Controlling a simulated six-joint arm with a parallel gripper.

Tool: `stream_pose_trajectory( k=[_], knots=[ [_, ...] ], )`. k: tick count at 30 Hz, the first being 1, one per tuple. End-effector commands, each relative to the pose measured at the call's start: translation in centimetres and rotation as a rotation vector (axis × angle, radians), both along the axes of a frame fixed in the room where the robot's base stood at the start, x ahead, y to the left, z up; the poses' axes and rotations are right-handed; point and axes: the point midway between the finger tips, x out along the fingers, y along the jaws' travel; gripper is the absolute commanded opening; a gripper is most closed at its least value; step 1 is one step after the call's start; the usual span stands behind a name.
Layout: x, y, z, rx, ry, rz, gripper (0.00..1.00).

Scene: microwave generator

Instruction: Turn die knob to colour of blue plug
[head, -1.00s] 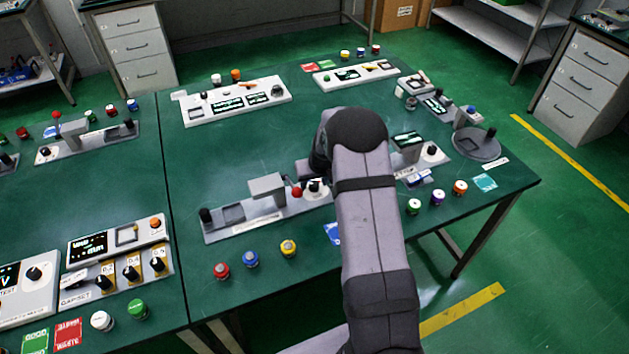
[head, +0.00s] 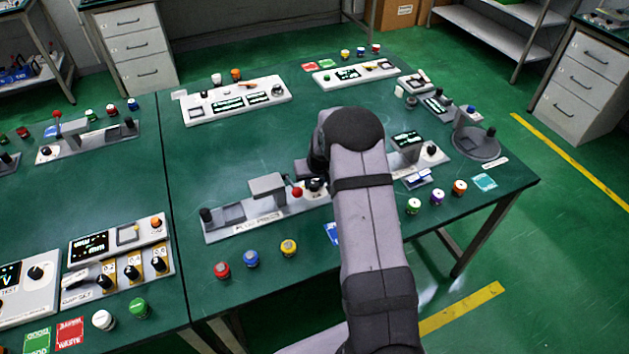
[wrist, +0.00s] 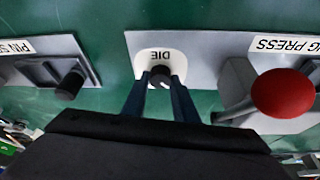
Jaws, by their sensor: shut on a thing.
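The die knob (wrist: 160,76) is a black knob on a white plate marked DIE, upside down in the wrist view. My gripper (wrist: 160,88) has one finger on each side of it and is shut on it. In the head view the knob (head: 315,185) is partly hidden by my arm, and my fingertips are hard to make out. The blue plug (head: 251,258) stands on the table in front of the plug press (head: 258,222), between a red plug (head: 222,270) and a yellow plug (head: 289,248). I cannot read any colour marks around the knob.
The press lever's red ball (wrist: 283,93) is close to the right of my gripper in the wrist view. A pin station (wrist: 45,62) with a black knob lies to the left. White-topped plugs (head: 438,196) stand right of my arm.

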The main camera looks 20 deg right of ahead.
Motion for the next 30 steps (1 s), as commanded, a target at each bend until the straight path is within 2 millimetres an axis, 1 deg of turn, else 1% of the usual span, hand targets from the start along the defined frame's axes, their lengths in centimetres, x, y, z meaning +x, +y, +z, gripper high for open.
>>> stream_pose_trajectory(
  k=[5, 14, 21, 30],
  knots=[
    [-0.01, 0.11, 0.04, -0.002, 0.001, -0.077, 0.04],
    [0.14, 0.24, -0.55, -0.003, -0.003, -0.258, 0.04],
    [0.23, 0.33, -0.86, -0.002, -0.004, -0.431, 0.04],
    [0.26, 0.4, -0.52, -0.002, -0.002, -0.654, 0.04]
  ],
)
